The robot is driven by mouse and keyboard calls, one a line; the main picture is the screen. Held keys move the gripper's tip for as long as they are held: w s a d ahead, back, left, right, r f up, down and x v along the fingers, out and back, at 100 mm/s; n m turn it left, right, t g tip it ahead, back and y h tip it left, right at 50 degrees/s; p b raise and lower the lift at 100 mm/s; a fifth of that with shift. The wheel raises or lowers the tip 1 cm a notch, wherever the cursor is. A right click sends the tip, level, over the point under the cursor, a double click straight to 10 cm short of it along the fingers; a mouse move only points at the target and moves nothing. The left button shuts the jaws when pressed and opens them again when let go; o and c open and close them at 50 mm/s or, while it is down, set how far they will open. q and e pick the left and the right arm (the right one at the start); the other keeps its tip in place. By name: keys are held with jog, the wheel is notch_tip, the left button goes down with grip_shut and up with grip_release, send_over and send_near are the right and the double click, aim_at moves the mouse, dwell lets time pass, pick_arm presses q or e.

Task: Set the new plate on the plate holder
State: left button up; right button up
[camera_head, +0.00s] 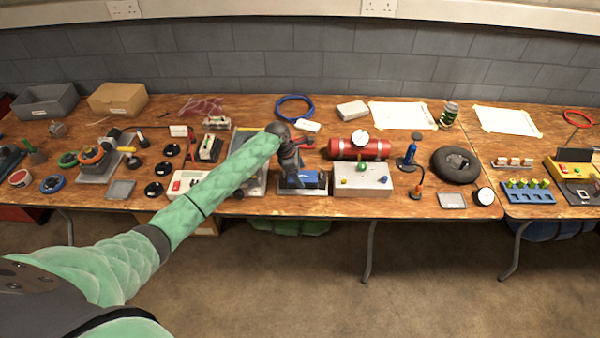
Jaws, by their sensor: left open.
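My left arm reaches in from the left, and its gripper (293,172) points down over a blue block on a dark base (303,181) near the table's front edge. The jaws are open; the view is too small to show whether they touch the block. I cannot tell for sure which things are the new plate and the plate holder. A flat grey square plate (452,200) lies at the front edge right of centre, and a similar one (121,189) lies on the left. My right gripper is out of view.
A black ring (440,166) lies further right. The wooden table (235,206) is crowded.

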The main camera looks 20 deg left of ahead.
pick_arm(q)
jog(key=shift+a+r, duration=0.1)
jog(key=shift+r, duration=0.05)
jog(key=b+v, duration=0.2)
jog(key=v, duration=0.3)
jog(key=shift+a+r, duration=0.15)
jog(key=shift+r, duration=0.25)
jog(key=shift+b+v, duration=0.35)
jog(key=shift+v, duration=0.45)
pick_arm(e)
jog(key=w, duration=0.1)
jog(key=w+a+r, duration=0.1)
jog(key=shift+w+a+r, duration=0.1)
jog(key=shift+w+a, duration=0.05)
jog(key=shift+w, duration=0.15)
pick_arm(q)
jog(key=shift+s, duration=0.1)
